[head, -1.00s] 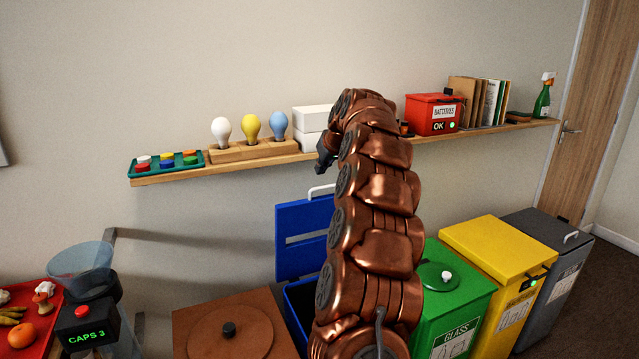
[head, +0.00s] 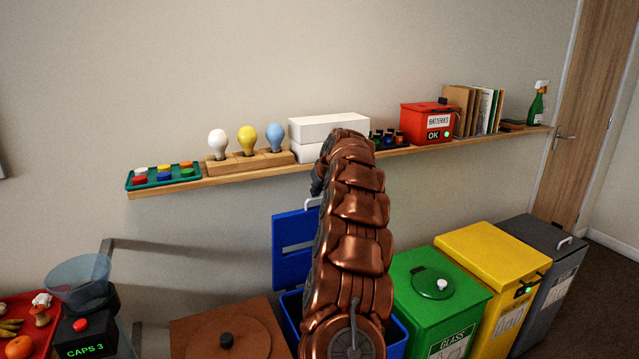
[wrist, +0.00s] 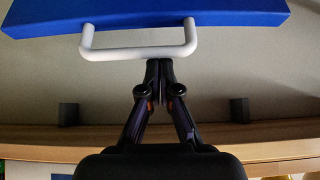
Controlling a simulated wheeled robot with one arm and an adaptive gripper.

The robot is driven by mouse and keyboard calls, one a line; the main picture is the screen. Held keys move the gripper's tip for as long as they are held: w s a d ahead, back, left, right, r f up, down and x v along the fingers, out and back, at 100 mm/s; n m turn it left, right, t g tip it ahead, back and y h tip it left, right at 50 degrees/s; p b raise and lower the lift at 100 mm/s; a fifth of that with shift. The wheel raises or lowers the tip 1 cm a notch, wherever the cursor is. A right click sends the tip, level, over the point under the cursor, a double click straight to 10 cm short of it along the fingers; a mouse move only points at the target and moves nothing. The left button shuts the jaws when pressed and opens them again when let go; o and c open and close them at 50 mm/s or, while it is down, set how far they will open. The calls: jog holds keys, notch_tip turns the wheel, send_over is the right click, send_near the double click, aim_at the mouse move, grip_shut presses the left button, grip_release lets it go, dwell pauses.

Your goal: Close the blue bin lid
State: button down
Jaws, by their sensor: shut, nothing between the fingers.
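The blue bin (head: 291,304) stands against the wall, partly hidden behind my arm. Its blue lid (head: 292,250) is raised upright at the back, with a light handle (head: 312,203) on its top edge. In the wrist view the lid (wrist: 150,14) fills the top, with its white handle (wrist: 140,53) towards my gripper. My gripper (wrist: 159,62) is shut and empty. Its fingertips are close to the right part of the handle; I cannot tell whether they touch it. In the head view my arm mostly hides the gripper.
A wall shelf (head: 230,172) with light bulbs, white boxes (head: 329,126) and a red battery box (head: 427,121) runs behind my arm. A brown bin (head: 200,334) stands left of the blue bin. Green (head: 405,285), yellow (head: 475,244) and grey bins stand to the right.

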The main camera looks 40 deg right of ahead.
jog(key=shift+w+d+f, duration=0.1)
jog(key=shift+w+f, duration=0.2)
jog(key=shift+s, duration=0.1)
